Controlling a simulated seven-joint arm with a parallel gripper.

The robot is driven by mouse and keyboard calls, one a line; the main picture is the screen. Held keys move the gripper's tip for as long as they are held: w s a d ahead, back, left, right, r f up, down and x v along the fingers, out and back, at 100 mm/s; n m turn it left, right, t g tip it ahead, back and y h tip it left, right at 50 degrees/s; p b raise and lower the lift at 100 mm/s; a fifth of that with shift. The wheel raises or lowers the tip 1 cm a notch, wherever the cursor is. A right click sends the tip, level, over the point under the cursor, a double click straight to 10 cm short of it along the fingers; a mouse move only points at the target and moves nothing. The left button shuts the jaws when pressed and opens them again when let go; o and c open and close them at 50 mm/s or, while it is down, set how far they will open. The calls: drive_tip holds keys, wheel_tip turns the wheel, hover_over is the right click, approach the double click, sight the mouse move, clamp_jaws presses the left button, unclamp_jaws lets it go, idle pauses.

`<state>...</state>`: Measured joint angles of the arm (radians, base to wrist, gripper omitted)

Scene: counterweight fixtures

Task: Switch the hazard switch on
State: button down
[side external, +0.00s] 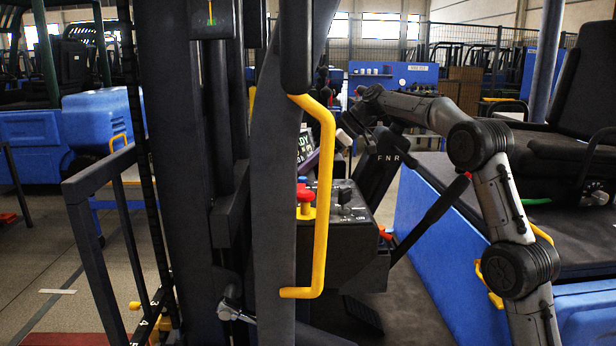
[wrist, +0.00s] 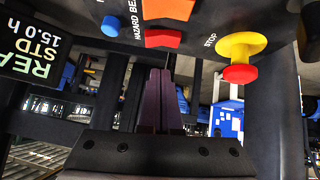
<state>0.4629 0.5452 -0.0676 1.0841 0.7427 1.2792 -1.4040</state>
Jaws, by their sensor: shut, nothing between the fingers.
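In the wrist view, my gripper (wrist: 160,75) has its two dark fingers together, with nothing between them. The tips point at the dark control panel, just below an orange-red rocker (wrist: 162,38) beside the label "HAZARD". I cannot tell whether the tips touch it. A second orange-red rocker (wrist: 167,10) sits above it, beside a label starting "BE", cut by the frame edge. The hazard rocker's on or off position is not clear.
A red stop button (wrist: 240,74) on a yellow base stands out right of my fingers. A blue button (wrist: 111,25) is at upper left, and a display (wrist: 38,50) is at the left. In the side view, a yellow grab handle (side external: 325,200) stands before the console.

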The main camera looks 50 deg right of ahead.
drive_tip(key=v, duration=1)
drive_tip(key=shift+s+a, duration=0.2)
drive_tip(key=shift+s, duration=0.05)
drive_tip(key=shift+r, duration=0.1)
drive_tip(key=shift+w+d+r+t, duration=0.2)
drive_tip(key=shift+w+d+t, duration=0.1)
drive_tip(key=shift+w+d, duration=0.15)
drive_tip(key=x, duration=1)
drive_tip(key=shift+f, duration=0.2)
drive_tip(key=shift+w+d+f, duration=0.1)
drive_tip(key=shift+d+f, duration=0.05)
drive_tip(key=shift+f, duration=0.45)
drive_tip(key=shift+w+d+f, duration=0.1)
drive_tip(key=shift+f, duration=0.5)
drive_tip(key=shift+d+f, duration=0.1)
drive_tip(key=shift+f, duration=0.6)
drive_tip(key=shift+w, duration=0.1)
